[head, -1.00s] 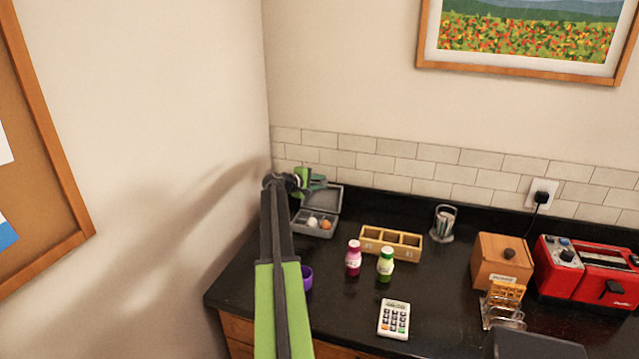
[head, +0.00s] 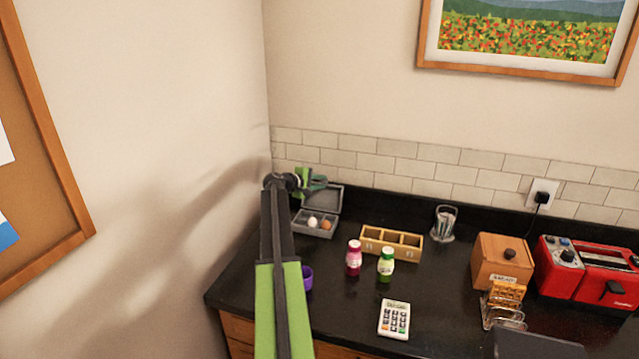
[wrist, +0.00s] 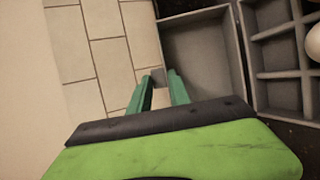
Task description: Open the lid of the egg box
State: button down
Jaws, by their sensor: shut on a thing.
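The grey egg box (head: 316,231) stands at the back left of the counter, near the corner. Its lid (head: 328,197) is raised and leans back towards the tiled wall. A white egg and a brown egg (head: 326,225) sit in its divided base. In the wrist view the open lid (wrist: 205,55) shows its hollow inside, and the divided base (wrist: 280,55) is at the upper right with part of an egg (wrist: 314,42). My gripper (wrist: 161,80) is shut on the lid's edge. In the head view my gripper (head: 318,183) is at the lid's top left, partly hidden by my arm.
To the right are a wooden compartment box (head: 392,254), a pink bottle (head: 353,258), a green bottle (head: 386,265) and a calculator (head: 394,319). A purple cup (head: 308,278) is partly behind my arm. The side wall (head: 180,120) is close on the left.

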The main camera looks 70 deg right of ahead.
jog(key=a, duration=0.1)
jog(key=a+r, duration=0.1)
jog(key=a, duration=0.1)
jog(key=shift+s+p, duration=0.1)
jog(key=shift+p, duration=0.2)
jog(key=c, duration=1.3)
grip_release()
jog(key=shift+f, duration=0.15)
jog(key=p+v, duration=0.6)
jog(key=v, duration=1.1)
jog(key=shift+a, duration=0.2)
